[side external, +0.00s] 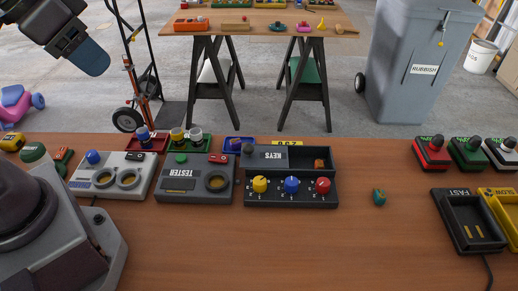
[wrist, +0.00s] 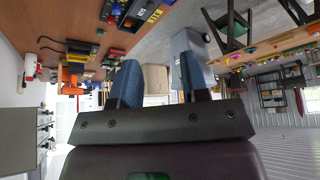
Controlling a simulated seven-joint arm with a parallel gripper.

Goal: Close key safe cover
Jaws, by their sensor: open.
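The key safe (side external: 291,200) is a dark box on the wooden table, with yellow, blue and red knobs along its front. Its grey cover (side external: 264,157), marked KEYS, lies over the left part of the box. The right part is uncovered and shows a dark compartment with a small brown-orange item (side external: 319,164) inside. My gripper (side external: 90,57) is high at the upper left of the side view, far from the safe and above the table level. In the wrist view its two blue fingers (wrist: 157,72) stand apart with nothing between them.
A TESTER box (side external: 195,178) stands close left of the safe, beside a light-grey device (side external: 112,175). A small green item (side external: 378,197) lies to the right. Chargers marked FAST (side external: 468,221) and SLOW (side external: 502,212) sit at the far right. The table's front middle is clear.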

